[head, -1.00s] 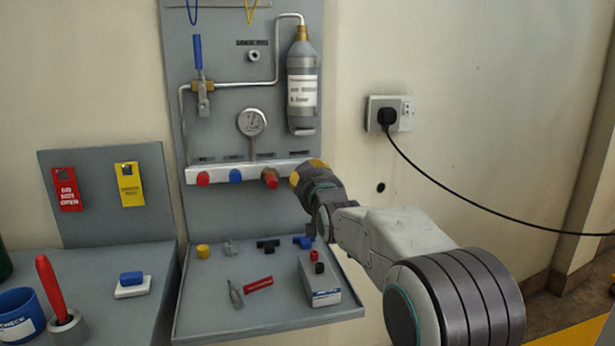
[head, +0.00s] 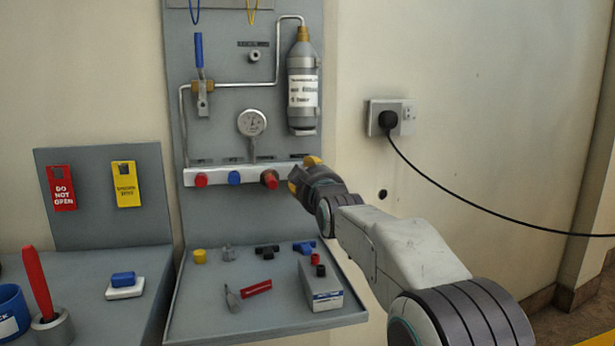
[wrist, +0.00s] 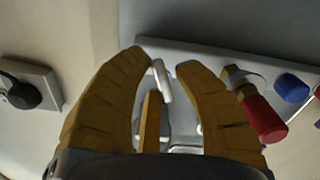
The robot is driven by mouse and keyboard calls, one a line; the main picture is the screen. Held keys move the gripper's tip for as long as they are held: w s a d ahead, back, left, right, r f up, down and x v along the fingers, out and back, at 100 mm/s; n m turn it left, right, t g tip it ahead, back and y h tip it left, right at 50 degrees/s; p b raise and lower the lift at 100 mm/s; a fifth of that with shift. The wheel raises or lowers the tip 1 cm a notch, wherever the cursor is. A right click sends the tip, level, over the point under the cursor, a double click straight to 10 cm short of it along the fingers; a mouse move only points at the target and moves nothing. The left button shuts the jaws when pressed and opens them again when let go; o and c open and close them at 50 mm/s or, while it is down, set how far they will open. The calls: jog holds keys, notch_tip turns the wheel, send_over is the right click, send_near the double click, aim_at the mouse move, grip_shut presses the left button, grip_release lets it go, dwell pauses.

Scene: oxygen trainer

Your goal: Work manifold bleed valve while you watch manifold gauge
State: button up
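The manifold (head: 214,177) is a pale bar on the grey wall panel, with red, blue and brass-and-red fittings. It also shows in the wrist view (wrist: 200,55). The round white manifold gauge (head: 252,122) stands above it, its needle too small to read surely. My gripper (head: 300,172) is at the manifold's right end and hides it in the head view. In the wrist view my gripper (wrist: 167,62) has its ochre fingers apart. A small silver lever (wrist: 162,82), apparently the bleed valve, shows between the fingertips, close to the left one; contact is unclear.
A red-capped fitting (wrist: 262,118) sits right beside the right finger. A grey cylinder (head: 302,85) hangs above my gripper. Below, a tray (head: 200,318) holds small fittings and a grey box (head: 320,285). A plugged socket (head: 391,118) is to the right.

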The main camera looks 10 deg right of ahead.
jog(key=shift+o, duration=1.4)
jog(key=shift+s, duration=0.1)
jog(key=s, duration=1.1)
jog(key=shift+s, duration=0.4)
dwell(5.0)
